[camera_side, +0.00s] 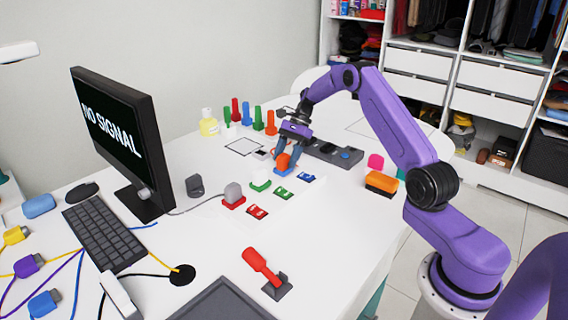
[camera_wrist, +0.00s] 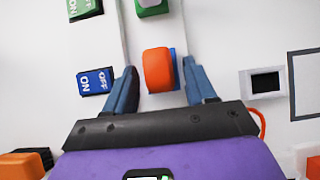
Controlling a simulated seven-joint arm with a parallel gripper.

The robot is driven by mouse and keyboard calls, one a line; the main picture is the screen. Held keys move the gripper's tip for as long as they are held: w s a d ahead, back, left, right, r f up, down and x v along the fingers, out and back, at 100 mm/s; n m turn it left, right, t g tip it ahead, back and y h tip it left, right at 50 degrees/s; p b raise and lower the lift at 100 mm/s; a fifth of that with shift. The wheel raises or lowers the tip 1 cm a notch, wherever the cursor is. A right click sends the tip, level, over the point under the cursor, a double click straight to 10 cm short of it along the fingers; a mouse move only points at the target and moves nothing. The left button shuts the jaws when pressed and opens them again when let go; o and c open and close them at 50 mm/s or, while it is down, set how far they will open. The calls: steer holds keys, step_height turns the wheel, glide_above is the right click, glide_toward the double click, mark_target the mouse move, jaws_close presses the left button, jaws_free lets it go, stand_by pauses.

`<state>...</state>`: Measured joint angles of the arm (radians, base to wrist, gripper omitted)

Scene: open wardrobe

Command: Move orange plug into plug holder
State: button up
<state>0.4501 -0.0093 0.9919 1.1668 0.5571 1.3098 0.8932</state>
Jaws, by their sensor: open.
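A rounded orange piece (camera_side: 284,160), apparently the orange plug, sits at a blue base (camera_side: 283,171) on the white table. In the wrist view the orange piece (camera_wrist: 158,69) lies between my fingers, with a strip of the blue base (camera_wrist: 174,68) beside it. My gripper (camera_side: 287,152) is open, pointing down, one finger on each side of the piece. In the wrist view my gripper (camera_wrist: 163,92) shows gaps between both fingers and the piece. I cannot tell which thing is the plug holder.
A blue switch (camera_wrist: 97,82) lies close to the left finger in the wrist view. Green (camera_side: 260,186) and red (camera_side: 233,202) bases stand nearby. Upright coloured objects (camera_side: 258,117) and a dark panel (camera_side: 332,153) are behind. Cabled plugs (camera_side: 29,265) lie far left.

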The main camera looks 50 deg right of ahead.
jaws_close()
steer(key=c, duration=0.8)
jaws_free()
jaws_close()
steer(key=shift+r, duration=1.3)
steer(key=shift+r, duration=1.9)
